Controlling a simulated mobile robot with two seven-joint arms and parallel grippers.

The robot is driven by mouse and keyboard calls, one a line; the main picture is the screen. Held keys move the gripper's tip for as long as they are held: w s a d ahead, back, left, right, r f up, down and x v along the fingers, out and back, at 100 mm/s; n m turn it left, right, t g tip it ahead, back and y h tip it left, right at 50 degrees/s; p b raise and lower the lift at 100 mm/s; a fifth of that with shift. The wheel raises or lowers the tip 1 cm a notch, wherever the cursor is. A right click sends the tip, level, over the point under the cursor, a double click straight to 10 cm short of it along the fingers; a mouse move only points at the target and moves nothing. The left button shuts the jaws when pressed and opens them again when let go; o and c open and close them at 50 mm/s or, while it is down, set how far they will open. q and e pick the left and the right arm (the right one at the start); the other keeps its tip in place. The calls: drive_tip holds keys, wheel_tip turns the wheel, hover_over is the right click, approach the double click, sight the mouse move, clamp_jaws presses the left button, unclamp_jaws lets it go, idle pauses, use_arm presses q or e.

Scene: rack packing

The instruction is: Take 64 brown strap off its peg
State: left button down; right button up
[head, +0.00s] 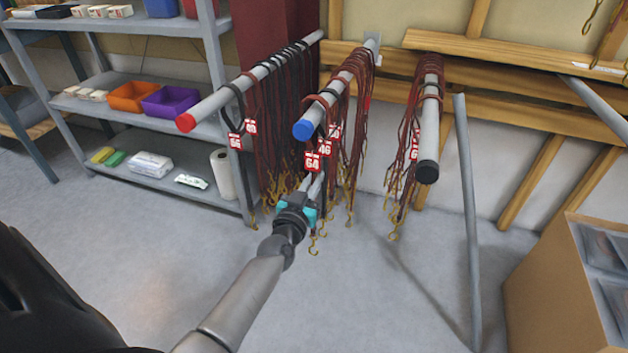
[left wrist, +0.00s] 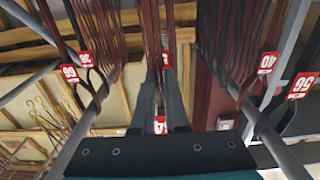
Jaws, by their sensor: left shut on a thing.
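The tag marked 64 (head: 312,161) hangs below the front end of the blue-capped peg (head: 302,131), just above my left gripper (head: 316,180). The brown strap with this tag hangs among other brown and black straps; a brown loop lies over the peg near the cap. My left gripper is shut on a strap under the peg. In the left wrist view, brown strap (left wrist: 151,35) runs up from between the fingers, and a red tag (left wrist: 160,125) shows at their base. Which loop belongs to 64 is hard to tell. My right gripper is out of view.
A red-capped peg (head: 186,122) with black and brown straps is to the left. A black-capped peg (head: 428,170) with brown straps is to the right. A tag marked 46 (head: 325,149) hangs close beside 64. Grey shelving (head: 150,178) stands left, a cardboard box (head: 560,290) right.

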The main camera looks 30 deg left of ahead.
use_arm(q)
drive_tip(key=shift+s+r+p, duration=0.15)
drive_tip(key=shift+r+p, duration=0.5)
drive_tip(key=shift+r, duration=0.3)
drive_tip(key=p+v, duration=0.4)
drive_tip(key=v, duration=1.3)
drive_tip(key=shift+s+d, duration=0.2)
drive_tip(key=shift+s, duration=0.1)
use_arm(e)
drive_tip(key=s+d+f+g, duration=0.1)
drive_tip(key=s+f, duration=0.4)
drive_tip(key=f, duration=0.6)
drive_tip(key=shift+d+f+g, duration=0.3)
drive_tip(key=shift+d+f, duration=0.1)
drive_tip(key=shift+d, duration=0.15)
use_arm(q)
drive_tip(key=shift+f, duration=0.1)
